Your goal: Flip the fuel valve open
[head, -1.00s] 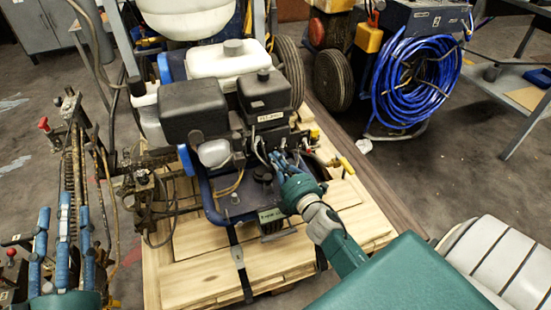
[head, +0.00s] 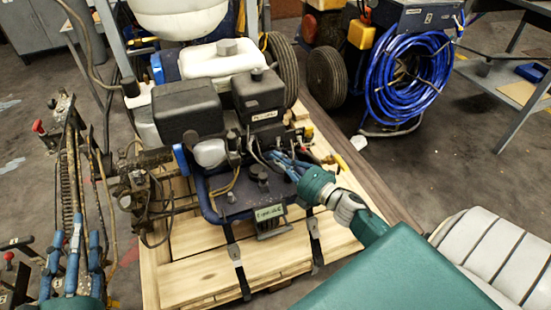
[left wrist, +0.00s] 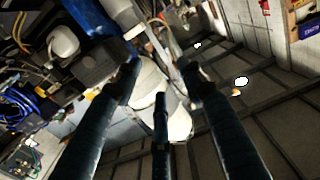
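The line striper's engine (head: 190,108) has a black box, a white tank (head: 222,58) and a grey-black cover; it sits on a wooden pallet (head: 190,290). I cannot single out the fuel valve for sure; small red and yellow parts (head: 308,132) show on the engine's right side. My right gripper (head: 278,158) has its blue fingers at the front right of the engine, among hoses; its fingertips are partly lost there, and contact is unclear. My left gripper (head: 72,240) is at the lower left, away from the engine. Its fingers are spread and empty in the left wrist view (left wrist: 160,85).
A coiled blue hose (head: 410,85) hangs on a machine at the back right. A grey shelf table (head: 515,85) stands at the right. Rods and hoses of the striper (head: 70,160) rise close to my left gripper. Black straps (head: 236,262) cross the pallet front.

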